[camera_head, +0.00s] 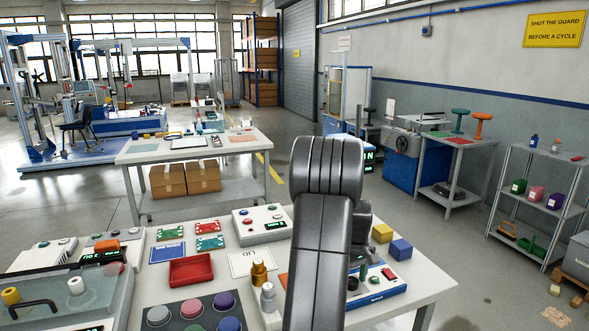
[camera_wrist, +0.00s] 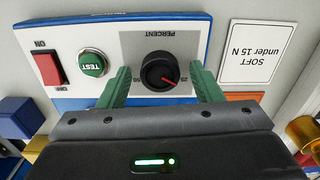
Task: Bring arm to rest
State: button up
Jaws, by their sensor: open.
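My gripper (camera_wrist: 163,88) is open in the wrist view, with its two green fingers standing apart. A black knob with a red pointer line (camera_wrist: 160,72) sits between the fingers, on a white and blue control box (camera_wrist: 205,25). The fingers do not visibly touch the knob. The knob's panel reads PERCENT, upside down in this view. In the head view my dark arm reaches forward over the front table and covers part of the same box (camera_head: 385,291); the fingertips are hard to make out there.
Beside the knob are a green TEST button (camera_wrist: 93,63) and a red ON/OFF switch (camera_wrist: 48,70). A SOFT under 15 N card (camera_wrist: 257,52) lies close by. On the table are yellow and blue cubes (camera_head: 401,250), a red tray (camera_head: 191,270) and brass and silver pieces (camera_head: 260,274).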

jog(key=m, duration=0.3)
jog(key=shift+m, duration=0.4)
jog(key=m, duration=0.4)
jog(key=shift+m, duration=0.3)
jog(key=m, duration=0.4)
jog(key=shift+m, duration=1.9)
